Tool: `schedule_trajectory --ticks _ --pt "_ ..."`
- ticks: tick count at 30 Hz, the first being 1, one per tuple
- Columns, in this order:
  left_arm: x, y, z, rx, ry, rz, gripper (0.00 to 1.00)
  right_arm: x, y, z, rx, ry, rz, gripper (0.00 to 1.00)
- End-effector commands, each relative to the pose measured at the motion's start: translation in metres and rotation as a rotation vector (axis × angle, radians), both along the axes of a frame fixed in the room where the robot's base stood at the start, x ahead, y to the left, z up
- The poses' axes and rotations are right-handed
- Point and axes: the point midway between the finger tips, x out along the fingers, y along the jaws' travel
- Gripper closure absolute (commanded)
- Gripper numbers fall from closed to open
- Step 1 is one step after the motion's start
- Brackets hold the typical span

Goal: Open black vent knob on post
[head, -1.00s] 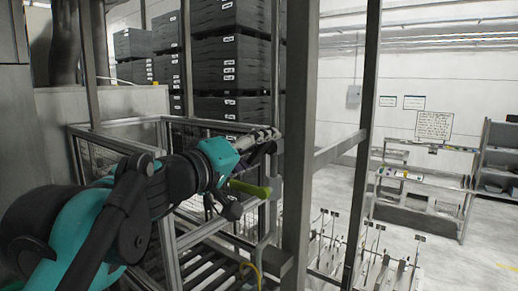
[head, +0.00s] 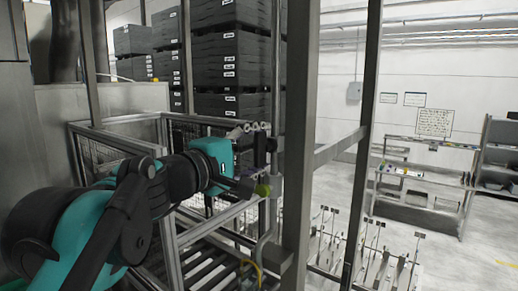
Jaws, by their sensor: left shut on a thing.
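My left arm reaches in from the left, and its left gripper (head: 258,140) is at the grey upright post in the middle of the head view. Its grey fingers point right, toward the post. A small black part, which looks like the vent knob (head: 262,152), shows at the fingertips against the post. The gripper is shut on it, though the contact itself is small and partly hidden. Just below, a yellow-green piece (head: 263,190) shows by the post; I cannot tell what it belongs to. My right gripper is not in view.
A thick grey frame column (head: 297,150) stands just right of the post. A metal cage frame (head: 185,250) and rollers lie below the arm. Stacked dark crates (head: 230,65) stand behind.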

Motion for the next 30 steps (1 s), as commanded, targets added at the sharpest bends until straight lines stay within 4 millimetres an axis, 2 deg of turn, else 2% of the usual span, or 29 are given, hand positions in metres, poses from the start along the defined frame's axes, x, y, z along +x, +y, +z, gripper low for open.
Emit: schedule_trajectory --ticks 14,15,17,18,26,30 --pt "0.0001 0.0002 -0.0002 -0.014 0.01 0.001 0.68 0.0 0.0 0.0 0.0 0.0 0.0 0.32" --pt "0.0001 0.0002 -0.0002 -0.014 0.01 0.001 0.36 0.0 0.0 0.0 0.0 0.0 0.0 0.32" --pt "0.0 0.0001 -0.0002 -0.013 0.009 0.001 0.2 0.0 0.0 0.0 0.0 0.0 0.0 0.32" --pt "0.0 0.0001 -0.0002 -0.013 0.009 0.001 0.17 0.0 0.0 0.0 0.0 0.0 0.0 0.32" --pt "-0.0002 0.0002 -0.0002 -0.012 0.009 0.0 0.17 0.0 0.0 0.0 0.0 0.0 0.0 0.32" --pt "-0.007 0.0056 0.0 -0.012 0.009 0.001 0.17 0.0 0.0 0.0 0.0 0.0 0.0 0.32"
